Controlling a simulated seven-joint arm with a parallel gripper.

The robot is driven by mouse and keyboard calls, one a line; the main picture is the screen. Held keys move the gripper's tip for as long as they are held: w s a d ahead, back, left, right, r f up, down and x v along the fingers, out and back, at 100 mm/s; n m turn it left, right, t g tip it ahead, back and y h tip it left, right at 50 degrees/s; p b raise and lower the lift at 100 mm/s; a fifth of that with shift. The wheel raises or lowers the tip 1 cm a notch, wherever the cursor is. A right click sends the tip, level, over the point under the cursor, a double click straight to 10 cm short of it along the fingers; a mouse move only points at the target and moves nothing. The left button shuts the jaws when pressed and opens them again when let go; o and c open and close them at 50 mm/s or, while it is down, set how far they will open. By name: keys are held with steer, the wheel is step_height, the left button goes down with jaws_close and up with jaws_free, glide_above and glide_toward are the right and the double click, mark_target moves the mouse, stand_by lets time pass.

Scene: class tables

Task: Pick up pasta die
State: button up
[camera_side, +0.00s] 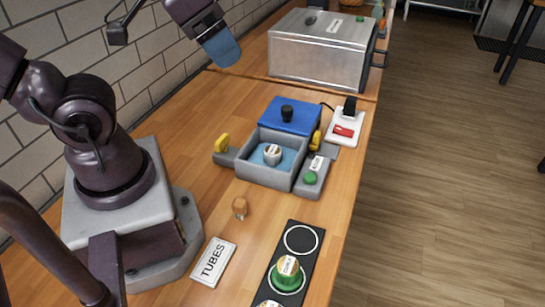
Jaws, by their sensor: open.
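My gripper (221,49), with a blue end, hangs at the top left above the back of the table. It is open, and I see nothing held in it. I cannot tell for certain which thing is the pasta die. A small brown knob-like piece (240,207) stands on the wood in front of the grey machine. A green-based piece with a white label (287,273) stands in a white ring on a black strip (306,255). Another labelled piece (268,303) is cut off at the bottom edge. My gripper is far from all of these.
A grey machine (263,177) with a blue lid (289,115) holds a small white cup-like piece (272,154). A TUBES card (213,262) lies at front left. A metal box (322,55) stands at the back. The strip's far ring is empty.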

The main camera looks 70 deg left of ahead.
steer(key=w+d+f+g+h, duration=0.15)
steer(key=d+f+g, duration=0.35)
steer(key=f, duration=0.5)
steer(key=n+t+y, duration=0.2)
steer(key=n+y, duration=0.4)
steer(key=n, duration=0.6)
glide_toward(272, 152)
steer(key=shift+n+g+h, duration=0.25)
steer(key=shift+n+g, duration=0.05)
steer(key=x, duration=0.5)
steer(key=shift+w+a+r, duration=0.1)
steer(key=shift+a, duration=0.1)
steer(key=shift+w+x, duration=0.2)
steer(key=shift+x, duration=2.75)
steer(key=shift+c, duration=0.2)
steer(key=c, duration=1.1)
